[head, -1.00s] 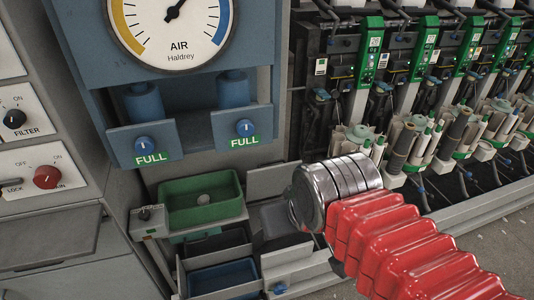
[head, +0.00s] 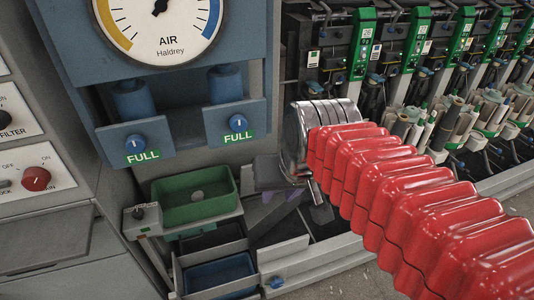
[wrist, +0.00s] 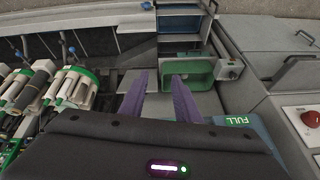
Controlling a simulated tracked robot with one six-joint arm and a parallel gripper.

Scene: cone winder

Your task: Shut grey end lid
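My gripper (head: 279,196) hangs just right of the green tray (head: 196,197), with its purple fingers pointing down. In the wrist view the two fingers (wrist: 160,76) are spread apart with nothing between them. A pale grey panel (wrist: 127,80), which looks like the grey end lid, lies left of the green tray there, partly behind the left finger. In the head view my gripper and arm cover most of that spot. I cannot tell the lid's angle or whether a finger touches it.
Blue bin (head: 220,275) and a pale panel (head: 284,248) sit low in front. Two blue blocks marked FULL (head: 136,142) overhang the tray. Winding units with cones (head: 445,125) stand at right. A control box with a red knob (head: 36,179) is at left.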

